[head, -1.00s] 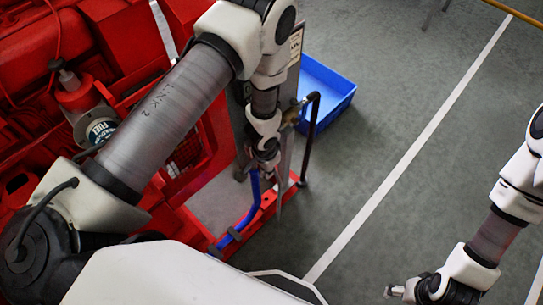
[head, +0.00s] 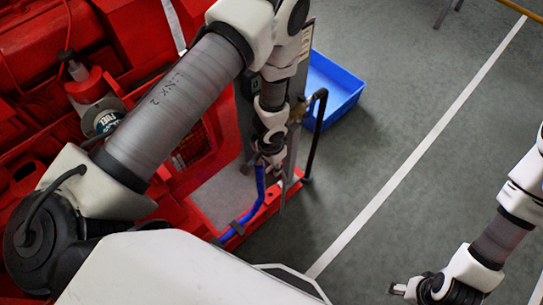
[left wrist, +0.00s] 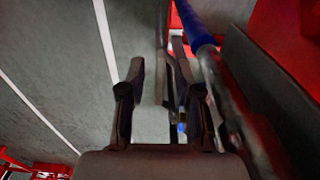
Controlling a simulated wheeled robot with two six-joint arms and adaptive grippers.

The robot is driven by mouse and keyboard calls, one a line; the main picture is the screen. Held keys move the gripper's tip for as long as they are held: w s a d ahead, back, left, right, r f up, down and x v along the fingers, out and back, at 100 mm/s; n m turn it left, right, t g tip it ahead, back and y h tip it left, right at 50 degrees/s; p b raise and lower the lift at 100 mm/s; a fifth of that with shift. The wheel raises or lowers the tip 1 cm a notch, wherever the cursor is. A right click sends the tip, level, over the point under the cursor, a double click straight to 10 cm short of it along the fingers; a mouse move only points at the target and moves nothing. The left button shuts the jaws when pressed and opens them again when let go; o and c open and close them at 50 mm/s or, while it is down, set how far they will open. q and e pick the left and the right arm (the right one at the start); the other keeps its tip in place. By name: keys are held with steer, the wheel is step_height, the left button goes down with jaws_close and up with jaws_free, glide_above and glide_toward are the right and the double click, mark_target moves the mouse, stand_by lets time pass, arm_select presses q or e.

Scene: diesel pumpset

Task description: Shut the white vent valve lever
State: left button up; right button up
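My left gripper (head: 274,170) hangs low beside the grey upright plate and the blue hose (head: 261,187). In the left wrist view its two dark fingers (left wrist: 158,62) stand apart, with a narrow grey bar (left wrist: 162,50) partly between them. I cannot tell whether the fingers touch that bar. A pale patch shows low between the fingers; whether it is the white vent valve lever I cannot tell. In the head view the lever is not clearly seen; my left wrist and fingers cover part of that area. My right gripper (head: 398,289) is over bare floor at lower right, small and its opening unclear.
The red pumpset (head: 40,50) fills the left side, with a fuel cap (head: 102,121). A black-handled pipe (head: 318,120) stands just right of my left wrist. A blue bin (head: 335,90) lies behind it. The floor to the right is open, with a white line (head: 430,140).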

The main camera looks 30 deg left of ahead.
arm_select(q)
step_height(320, 180, up, 11)
steer(key=shift+s, duration=0.2)
stand_by(0.4)
stand_by(0.3)
steer(key=s+f+n+g+h, duration=0.2)
steer(key=s+f+n, duration=0.2)
steer(key=s, duration=0.6)
steer(key=s+f+n+g+h, duration=0.1)
steer(key=s+f+n, duration=0.35)
steer(key=s, duration=0.65)
steer(key=a+m+y, duration=0.1)
steer(key=w+a+m+t+y, duration=0.1)
steer(key=a, duration=0.1)
steer(key=w+a+m+t+y, duration=0.1)
steer(key=a, duration=0.1)
steer(key=shift+a+f, duration=0.1)
steer(key=shift+f, duration=0.15)
